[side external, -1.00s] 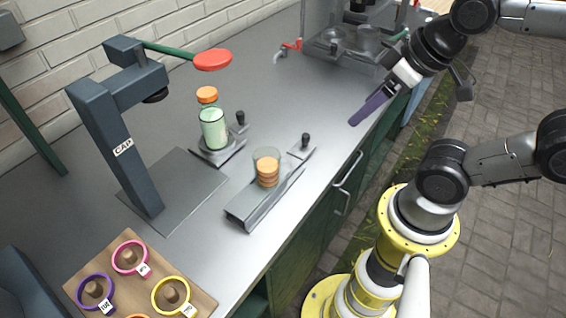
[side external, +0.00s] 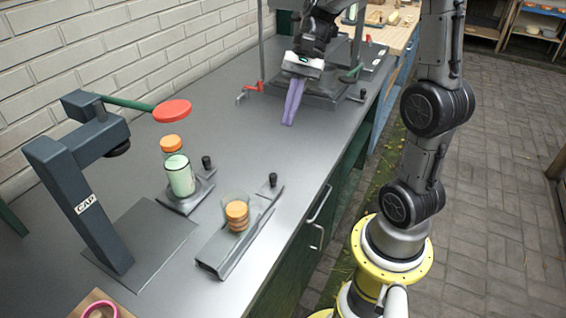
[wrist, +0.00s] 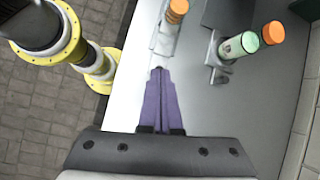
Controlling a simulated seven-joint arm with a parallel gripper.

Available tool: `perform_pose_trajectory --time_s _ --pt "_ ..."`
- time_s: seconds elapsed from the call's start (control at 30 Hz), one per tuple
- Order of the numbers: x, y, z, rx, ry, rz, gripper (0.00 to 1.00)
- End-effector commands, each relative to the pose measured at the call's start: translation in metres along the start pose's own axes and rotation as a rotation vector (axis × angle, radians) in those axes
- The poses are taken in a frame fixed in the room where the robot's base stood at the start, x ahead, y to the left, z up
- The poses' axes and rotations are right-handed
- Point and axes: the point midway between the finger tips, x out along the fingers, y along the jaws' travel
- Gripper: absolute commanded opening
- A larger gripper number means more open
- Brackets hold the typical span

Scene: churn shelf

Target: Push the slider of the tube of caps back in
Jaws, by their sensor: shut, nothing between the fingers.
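The tube of caps (side external: 236,215) is a clear upright cylinder with a stack of orange caps, standing on a grey metal channel near the bench's front edge. Its slider (side external: 265,200) is a flat plate with a black knob, sticking out from the channel on the far side, toward my gripper. My gripper (side external: 288,120) has long purple fingers, shut and empty, pointing down over the bench beyond the slider, apart from it. In the wrist view, the fingers (wrist: 159,72) point toward the channel and the orange-topped tube (wrist: 178,8) at the top edge. The slider's knob is unclear there.
A pale green bottle (side external: 180,177) with an orange cap stands on a holder with its own black knob, left of the tube. The capping press (side external: 70,185) with a red-ended lever stands further left. A metal frame (side external: 262,50) stands behind my gripper. Bare bench lies between gripper and slider.

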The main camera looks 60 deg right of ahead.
Motion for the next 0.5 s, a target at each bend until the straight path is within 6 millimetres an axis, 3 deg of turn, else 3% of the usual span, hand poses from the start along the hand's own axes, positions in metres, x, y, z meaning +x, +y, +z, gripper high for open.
perform_pose_trajectory --time_s 0.03,0.1,0.23,0.33,0.5 --pt "-0.001 0.0 -0.024 0.083 -0.044 -0.016 0.0" --pt "-0.002 0.002 -0.052 0.167 -0.092 -0.041 0.0" --pt "0.0 0.015 -0.095 0.286 -0.149 -0.074 0.0" --pt "0.003 0.028 -0.113 0.346 -0.178 -0.084 0.0" --pt "0.006 0.034 -0.117 0.369 -0.182 -0.096 0.0"
